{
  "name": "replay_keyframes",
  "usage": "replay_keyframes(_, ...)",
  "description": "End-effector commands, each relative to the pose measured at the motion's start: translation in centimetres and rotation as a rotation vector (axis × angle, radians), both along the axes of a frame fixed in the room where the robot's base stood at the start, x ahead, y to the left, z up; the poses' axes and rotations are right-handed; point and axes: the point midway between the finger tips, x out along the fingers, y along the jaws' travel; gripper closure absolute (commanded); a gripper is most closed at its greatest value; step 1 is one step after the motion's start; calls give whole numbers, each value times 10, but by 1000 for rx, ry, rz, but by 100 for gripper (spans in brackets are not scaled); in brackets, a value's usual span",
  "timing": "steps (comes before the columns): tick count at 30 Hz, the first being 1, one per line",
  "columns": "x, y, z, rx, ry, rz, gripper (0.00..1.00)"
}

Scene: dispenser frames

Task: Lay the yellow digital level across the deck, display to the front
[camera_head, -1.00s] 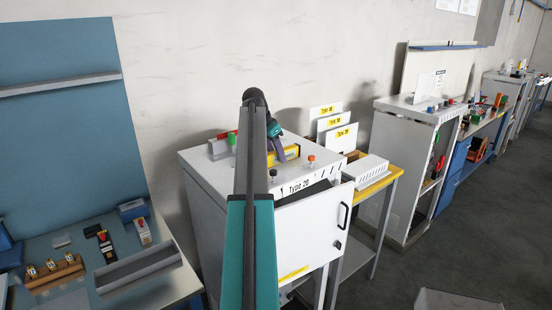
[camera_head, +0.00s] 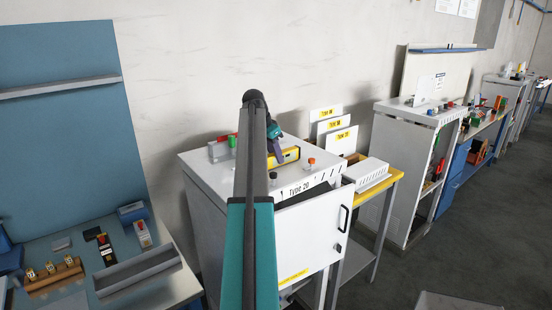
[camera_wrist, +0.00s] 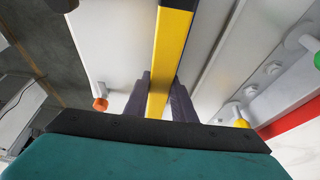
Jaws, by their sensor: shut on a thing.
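The yellow digital level (camera_head: 289,156) is at the top of the white "Type 20" cabinet, whose deck (camera_head: 212,174) is partly hidden by my arm. My gripper (camera_head: 274,151) reaches down onto the level from above. In the wrist view the level (camera_wrist: 170,50) runs lengthwise between the two dark fingers of my gripper (camera_wrist: 160,86), which are shut on it. A dark band crosses its upper end there. In the head view a small grey patch shows on its front side. I cannot tell whether the level touches the deck.
A green-capped post (camera_head: 232,142) and a red item stand at the back left. White "Type" panels (camera_head: 338,140) and a slotted white block (camera_head: 372,174) are on the right. The cabinet door (camera_head: 310,235) is below.

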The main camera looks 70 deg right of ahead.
Motion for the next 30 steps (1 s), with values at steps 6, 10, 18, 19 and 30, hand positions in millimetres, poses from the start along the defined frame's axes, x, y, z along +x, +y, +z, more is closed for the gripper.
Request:
replay_keyframes(6,1,-2,17,-4,-1,0,100)
replay_keyframes(10,1,-2,33,-4,-1,-1,100)
replay_keyframes(18,1,-2,71,-3,-1,0,100)
replay_keyframes(19,1,-2,75,-3,-1,0,100)
replay_keyframes(30,0,0,97,-2,-1,-1,100)
